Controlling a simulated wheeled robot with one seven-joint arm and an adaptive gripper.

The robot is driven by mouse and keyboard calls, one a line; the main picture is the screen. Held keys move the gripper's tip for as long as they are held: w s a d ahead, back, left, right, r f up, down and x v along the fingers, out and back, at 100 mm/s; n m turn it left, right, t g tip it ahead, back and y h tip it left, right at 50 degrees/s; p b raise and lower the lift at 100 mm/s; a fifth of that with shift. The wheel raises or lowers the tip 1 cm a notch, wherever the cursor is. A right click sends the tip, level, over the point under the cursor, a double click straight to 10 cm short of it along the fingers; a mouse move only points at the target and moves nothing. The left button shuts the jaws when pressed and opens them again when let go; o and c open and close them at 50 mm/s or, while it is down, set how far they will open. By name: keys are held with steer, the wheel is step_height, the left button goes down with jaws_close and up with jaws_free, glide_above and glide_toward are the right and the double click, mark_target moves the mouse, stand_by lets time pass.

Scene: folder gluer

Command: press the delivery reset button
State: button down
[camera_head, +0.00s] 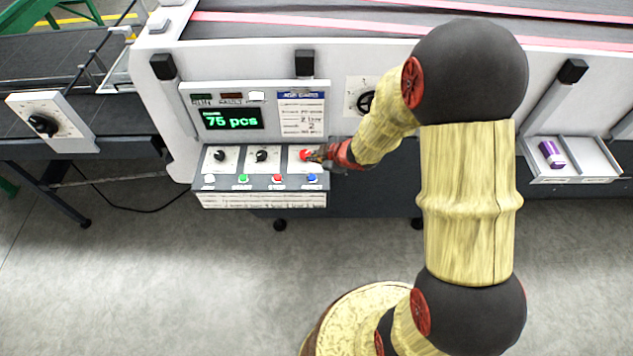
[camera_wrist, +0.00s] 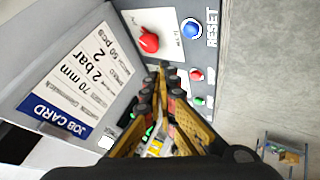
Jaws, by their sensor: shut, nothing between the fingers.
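A blue button (camera_head: 312,178) sits at the right end of the button row on the control panel's front. In the wrist view the blue button (camera_wrist: 191,29) stands beside the word RESET. My gripper (camera_head: 318,155) is in front of the panel's right part, close to a red knob (camera_head: 305,154). In the wrist view my gripper (camera_wrist: 163,68) is shut and empty, its tips apart from the blue button, which lies above and right of them. The blue button is uncovered. Whether the tips touch the panel face, I cannot tell.
A red button (camera_head: 278,178), a green button (camera_head: 243,178) and a white button (camera_head: 209,178) share the row. Two black knobs (camera_head: 262,155) sit above. A display (camera_head: 232,119) reads 75 pcs, beside a job card (camera_head: 301,113). Grey floor (camera_head: 150,270) is open in front.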

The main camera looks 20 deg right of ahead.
mark_target(311, 179)
steer(key=shift+w+a+r+n+t+y, duration=0.35)
steer(key=shift+a+r+y, duration=0.2)
steer(key=shift+a, duration=0.2)
steer(key=shift+w+f, duration=0.1)
steer(key=shift+f, duration=0.1)
step_height(311, 179, down, 8)
steer(key=b, duration=0.8)
steer(key=shift+f, duration=0.25)
stand_by(0.6)
steer(key=shift+f+b, duration=0.35)
steer(key=shift+f, duration=0.05)
